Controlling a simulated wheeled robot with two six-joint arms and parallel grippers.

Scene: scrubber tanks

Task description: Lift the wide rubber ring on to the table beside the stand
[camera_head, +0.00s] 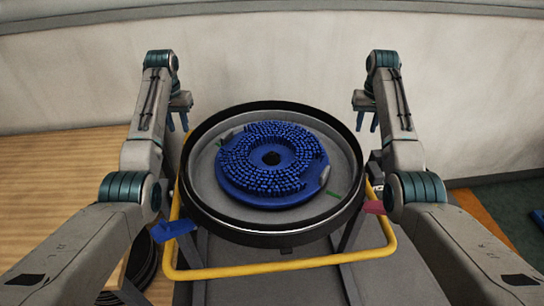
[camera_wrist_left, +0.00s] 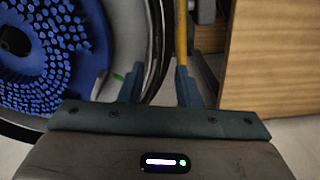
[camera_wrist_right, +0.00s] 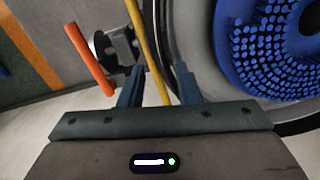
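A wide black ring (camera_head: 240,235) runs round the rim of a round grey dish (camera_head: 200,165) on the stand. A blue bristled disc (camera_head: 235,185) lies inside. My left gripper (camera_head: 178,123) is open and empty at the ring's left side; the left wrist view shows the dark rim and a yellow bar (camera_wrist_left: 181,35) between its fingers (camera_wrist_left: 159,88). My right gripper (camera_head: 367,123) is open and empty at the right side, its fingers (camera_wrist_right: 158,85) apart with the yellow bar between them. I cannot tell how high the fingertips are above the rim.
A yellow tube (camera_head: 290,265) bends round the stand's front. A wooden table top (camera_head: 55,180) is at the left, with several black discs (camera_head: 142,272) at its near right. A blue lever (camera_head: 172,230) and a red lever (camera_head: 374,207) flank the dish. The wall (camera_head: 270,60) is behind.

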